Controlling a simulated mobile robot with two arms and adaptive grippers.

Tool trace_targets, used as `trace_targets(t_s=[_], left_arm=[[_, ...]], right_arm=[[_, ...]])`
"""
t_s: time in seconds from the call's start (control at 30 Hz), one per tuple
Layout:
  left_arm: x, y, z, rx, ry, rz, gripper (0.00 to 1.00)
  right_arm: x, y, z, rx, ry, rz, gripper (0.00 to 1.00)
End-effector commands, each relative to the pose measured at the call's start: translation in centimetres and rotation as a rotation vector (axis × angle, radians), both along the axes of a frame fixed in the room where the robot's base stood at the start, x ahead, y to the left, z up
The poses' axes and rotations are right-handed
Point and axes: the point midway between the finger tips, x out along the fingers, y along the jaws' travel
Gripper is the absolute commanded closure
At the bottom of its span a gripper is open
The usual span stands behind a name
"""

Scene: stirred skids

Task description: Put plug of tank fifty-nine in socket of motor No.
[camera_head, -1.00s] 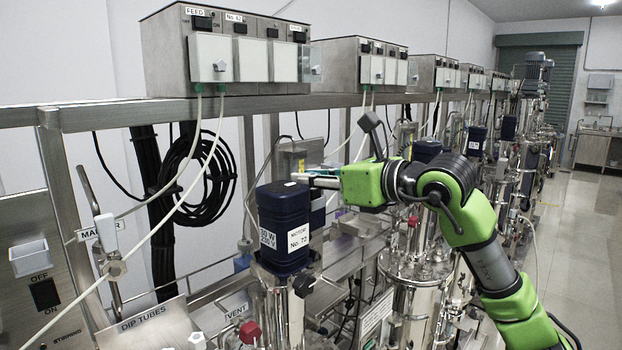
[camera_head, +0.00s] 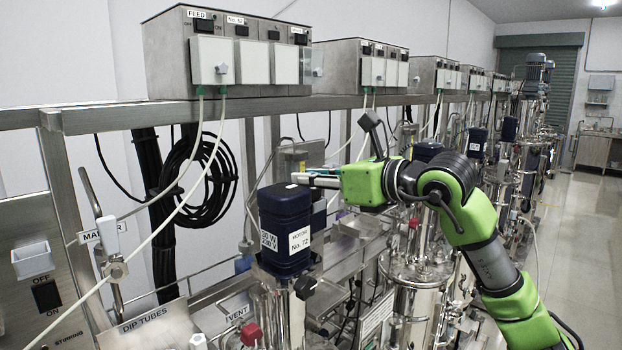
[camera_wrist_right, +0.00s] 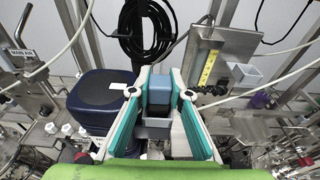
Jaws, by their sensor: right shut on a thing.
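The dark blue motor box (camera_head: 285,228), labelled "MOTOR No. 72", stands upright at the centre in the head view. It also shows at the left in the right wrist view (camera_wrist_right: 98,95). My right gripper (camera_head: 303,179) is just behind the motor's top, its fingers pointing left. In the right wrist view its teal fingers (camera_wrist_right: 160,88) are shut on a blue-grey block (camera_wrist_right: 160,97), which seems to be the plug. The gripper and block are beside the motor, apart from it as far as I can tell. I cannot make out the motor's socket or a label for tank fifty-nine. My left gripper is not in view.
A steel control box (camera_head: 255,60) with white cords sits on the rail above. A black cable coil (camera_head: 207,180) hangs behind. A grey metal box with a yellow strip (camera_wrist_right: 222,65) is right of my fingers. Steel vessels (camera_head: 415,290) crowd the right; an open aisle lies beyond.

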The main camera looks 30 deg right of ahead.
Motion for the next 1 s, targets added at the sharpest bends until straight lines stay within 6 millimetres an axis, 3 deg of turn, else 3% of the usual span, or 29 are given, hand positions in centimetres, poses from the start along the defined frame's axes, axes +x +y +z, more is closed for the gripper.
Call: trace_targets(t_s=[0.3,1.0], left_arm=[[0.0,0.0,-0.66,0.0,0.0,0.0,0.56],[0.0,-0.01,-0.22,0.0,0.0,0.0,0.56]], right_arm=[[-0.01,0.01,-0.68,0.0,0.0,0.0,1.0],[0.0,0.04,0.02,0.0,0.0,0.001,1.0]])
